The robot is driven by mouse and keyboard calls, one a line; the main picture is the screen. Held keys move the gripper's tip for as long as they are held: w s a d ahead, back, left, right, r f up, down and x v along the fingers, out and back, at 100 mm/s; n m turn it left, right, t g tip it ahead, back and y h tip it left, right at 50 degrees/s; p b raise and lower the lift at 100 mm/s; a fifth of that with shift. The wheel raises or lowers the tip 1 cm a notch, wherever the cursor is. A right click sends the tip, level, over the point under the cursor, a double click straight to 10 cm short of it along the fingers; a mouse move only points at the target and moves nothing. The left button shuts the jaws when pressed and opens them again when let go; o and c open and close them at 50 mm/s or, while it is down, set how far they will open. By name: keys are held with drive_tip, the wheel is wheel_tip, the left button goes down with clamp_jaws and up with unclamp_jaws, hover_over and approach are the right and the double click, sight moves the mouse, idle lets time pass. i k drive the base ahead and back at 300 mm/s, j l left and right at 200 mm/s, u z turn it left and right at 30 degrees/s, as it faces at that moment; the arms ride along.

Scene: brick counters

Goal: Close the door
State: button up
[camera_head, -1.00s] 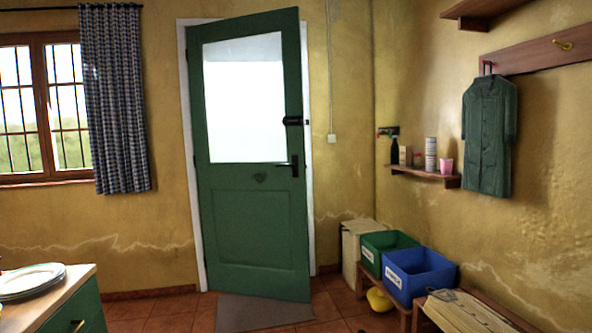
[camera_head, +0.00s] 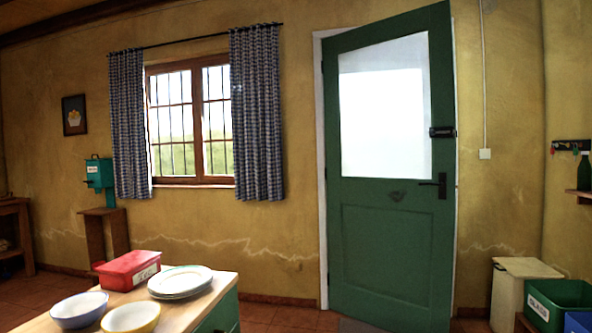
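The green door (camera_head: 390,240) stands right of centre, with a large bright glass pane in its upper half. It is ajar: its right edge, with the handle, stands out from the white frame (camera_head: 322,150) into the room, and its hinge side is at the left. A black lever handle (camera_head: 438,186) sits on the right edge, with a dark lock box (camera_head: 442,132) above it. My gripper is not in view.
A counter (camera_head: 190,312) with bowls, stacked plates (camera_head: 180,282) and a red box (camera_head: 128,269) stands at the front left. A green bin (camera_head: 556,304) and a pale box (camera_head: 522,268) stand right of the door. Some tiled floor shows between counter and door.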

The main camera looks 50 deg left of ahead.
sight(391, 242)
drive_tip(key=u, duration=0.95)
drive_tip(key=i+u, duration=0.1)
drive_tip(key=i, duration=3.45)
